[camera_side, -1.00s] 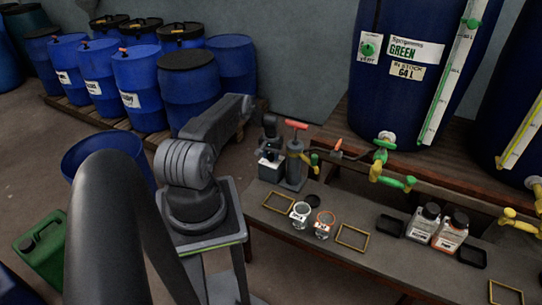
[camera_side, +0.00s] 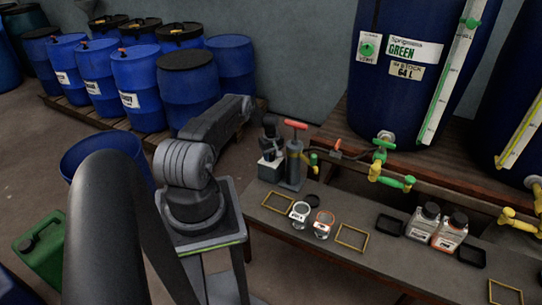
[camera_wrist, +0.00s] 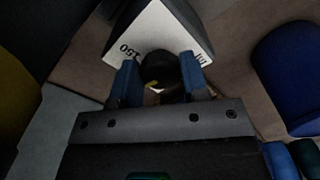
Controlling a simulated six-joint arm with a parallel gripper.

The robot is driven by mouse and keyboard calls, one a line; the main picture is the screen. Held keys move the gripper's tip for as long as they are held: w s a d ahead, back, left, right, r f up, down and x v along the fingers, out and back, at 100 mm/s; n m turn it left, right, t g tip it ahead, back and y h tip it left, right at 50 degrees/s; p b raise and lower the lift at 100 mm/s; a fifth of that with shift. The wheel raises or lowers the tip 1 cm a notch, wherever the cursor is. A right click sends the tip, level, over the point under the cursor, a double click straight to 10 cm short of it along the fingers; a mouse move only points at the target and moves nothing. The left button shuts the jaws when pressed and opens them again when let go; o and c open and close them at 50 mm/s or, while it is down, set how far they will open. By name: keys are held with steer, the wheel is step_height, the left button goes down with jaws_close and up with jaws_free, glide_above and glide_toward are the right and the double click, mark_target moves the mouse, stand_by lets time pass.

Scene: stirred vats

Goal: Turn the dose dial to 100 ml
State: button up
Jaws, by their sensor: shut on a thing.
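The dose dial (camera_wrist: 158,66) is a dark round knob with a small pale mark, on a white face (camera_wrist: 150,28) with the printing "150" at the left and what looks like "ml" at the right. My gripper (camera_wrist: 158,80) has its two blue fingers on either side of the dial, shut on it. In the side view my gripper (camera_side: 270,147) is over the white dial box (camera_side: 270,168) at the far left end of the bench. The dial itself is hidden there, and its set value cannot be read.
A grey pump with a red handle (camera_side: 295,125) stands close to the right of the box. Two glass beakers (camera_side: 311,217), yellow frames, black trays and two bottles (camera_side: 437,227) stand along the bench. Blue drums (camera_side: 140,88) are behind at the left.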

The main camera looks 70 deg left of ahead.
mark_target(272, 156)
steer(key=shift+n, duration=0.6)
steer(key=o, duration=0.9)
steer(key=shift+r, duration=0.1)
step_height(272, 156, up, 14)
steer(key=shift+f, duration=0.2)
steer(key=shift+w+r, duration=0.1)
stand_by(0.3)
